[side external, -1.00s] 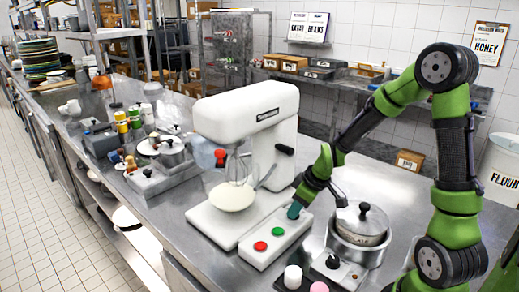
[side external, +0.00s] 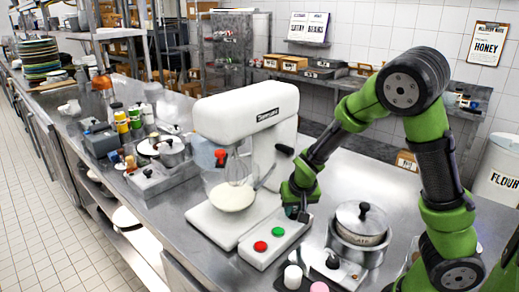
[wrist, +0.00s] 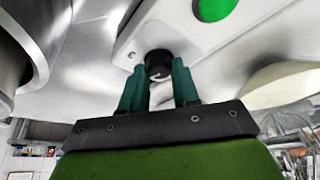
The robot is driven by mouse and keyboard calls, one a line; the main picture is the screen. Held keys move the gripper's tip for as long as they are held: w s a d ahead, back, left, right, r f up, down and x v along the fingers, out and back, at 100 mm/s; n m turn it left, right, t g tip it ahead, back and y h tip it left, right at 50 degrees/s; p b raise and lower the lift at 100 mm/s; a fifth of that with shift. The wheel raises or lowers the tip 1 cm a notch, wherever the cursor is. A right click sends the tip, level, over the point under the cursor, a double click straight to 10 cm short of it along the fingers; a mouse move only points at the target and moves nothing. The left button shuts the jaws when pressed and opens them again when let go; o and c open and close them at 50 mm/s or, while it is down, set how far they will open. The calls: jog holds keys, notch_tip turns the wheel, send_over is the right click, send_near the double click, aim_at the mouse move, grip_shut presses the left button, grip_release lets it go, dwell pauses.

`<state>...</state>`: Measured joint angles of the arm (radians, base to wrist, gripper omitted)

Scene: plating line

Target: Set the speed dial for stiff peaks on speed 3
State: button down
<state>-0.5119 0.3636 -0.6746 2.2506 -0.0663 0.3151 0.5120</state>
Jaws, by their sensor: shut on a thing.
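The stand mixer (side external: 245,115) is white, with a whisk over a glass bowl (side external: 232,193) of pale mixture. Its control panel (side external: 263,257) has a red button (side external: 261,246) and a green button (side external: 278,232). The speed dial (wrist: 159,63) is a small black knob with a pale mark on the panel, beside the green button (wrist: 213,8) in the wrist view. My gripper (wrist: 159,74) is shut on the dial, one teal finger on each side. In the side view my gripper (side external: 301,215) is at the panel's far end and hides the dial.
A lidded metal pot (side external: 361,224) stands close to the right of my gripper. In front of it are a small block with a black knob (side external: 333,262) and small white and pink pieces. Jars, bottles and pans crowd the counter left of the mixer.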

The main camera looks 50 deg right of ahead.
jog(key=m, duration=0.2)
jog(key=m+g, duration=0.1)
jog(key=m+h, duration=0.1)
jog(key=m, duration=0.1)
jog(key=shift+w+a+m+g, duration=0.15)
jog(key=shift+w+m+g, duration=0.15)
jog(key=shift+g, duration=0.1)
jog(key=shift+f+m+g+h, duration=0.15)
jog(key=shift+m+g, duration=0.3)
jog(key=shift+m, duration=0.65)
jog(key=shift+r+m+g+h, duration=0.15)
jog(key=shift+m+g, duration=0.3)
jog(key=shift+m, duration=0.65)
jog(key=shift+f, duration=0.1)
jog(key=c, duration=0.8)
grip_release()
jog(key=shift+c, duration=0.2)
jog(key=v, duration=1.7)
